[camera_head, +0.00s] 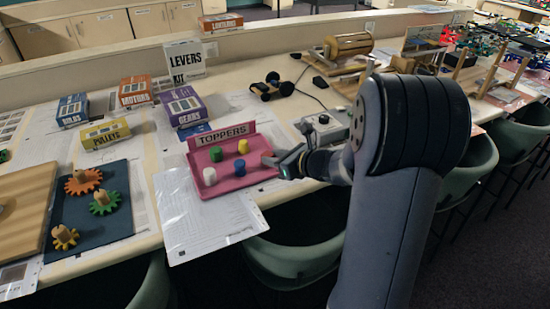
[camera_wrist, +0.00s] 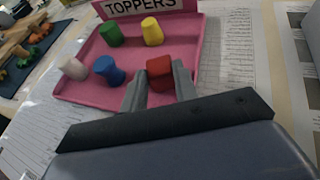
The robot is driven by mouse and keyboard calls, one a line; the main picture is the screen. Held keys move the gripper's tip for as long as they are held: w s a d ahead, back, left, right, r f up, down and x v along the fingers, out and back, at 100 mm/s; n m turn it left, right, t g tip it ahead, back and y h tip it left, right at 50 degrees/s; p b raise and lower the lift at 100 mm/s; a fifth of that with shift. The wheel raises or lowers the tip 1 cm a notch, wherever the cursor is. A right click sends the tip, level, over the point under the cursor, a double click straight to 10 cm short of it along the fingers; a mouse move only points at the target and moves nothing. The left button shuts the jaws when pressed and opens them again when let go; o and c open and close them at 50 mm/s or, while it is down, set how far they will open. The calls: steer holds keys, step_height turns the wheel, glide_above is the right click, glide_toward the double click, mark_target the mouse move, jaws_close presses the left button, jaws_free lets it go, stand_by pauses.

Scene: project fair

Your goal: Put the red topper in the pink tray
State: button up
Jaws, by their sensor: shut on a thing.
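The pink tray (camera_head: 233,184) lies on the table with a "TOPPERS" sign along its back edge. It also shows in the wrist view (camera_wrist: 85,93). In the wrist view, the red topper (camera_wrist: 160,72) is between the fingers of my gripper (camera_wrist: 159,84), which is shut on it. The topper is over the right part of the tray; I cannot tell if it touches the tray floor. In the head view, my gripper (camera_head: 272,160) is at the tray's right edge, and the red topper is hardly visible there.
In the tray stand a white topper (camera_head: 209,177), a blue topper (camera_head: 240,167), a green topper (camera_head: 215,154) and a yellow topper (camera_head: 243,146). A dark gear board (camera_head: 103,223) lies to the left. A grey device (camera_head: 322,126) stands behind my gripper.

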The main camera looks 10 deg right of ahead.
steer(key=shift+f, duration=0.15)
steer(key=o, duration=0.9)
steer(key=shift+o, duration=0.2)
steer(key=shift+r, duration=0.2)
steer(key=shift+s+d+r, duration=0.15)
steer(key=shift+s+d, duration=0.05)
steer(key=shift+d, duration=0.05)
steer(key=v, duration=1.1)
steer(key=shift+s, duration=0.15)
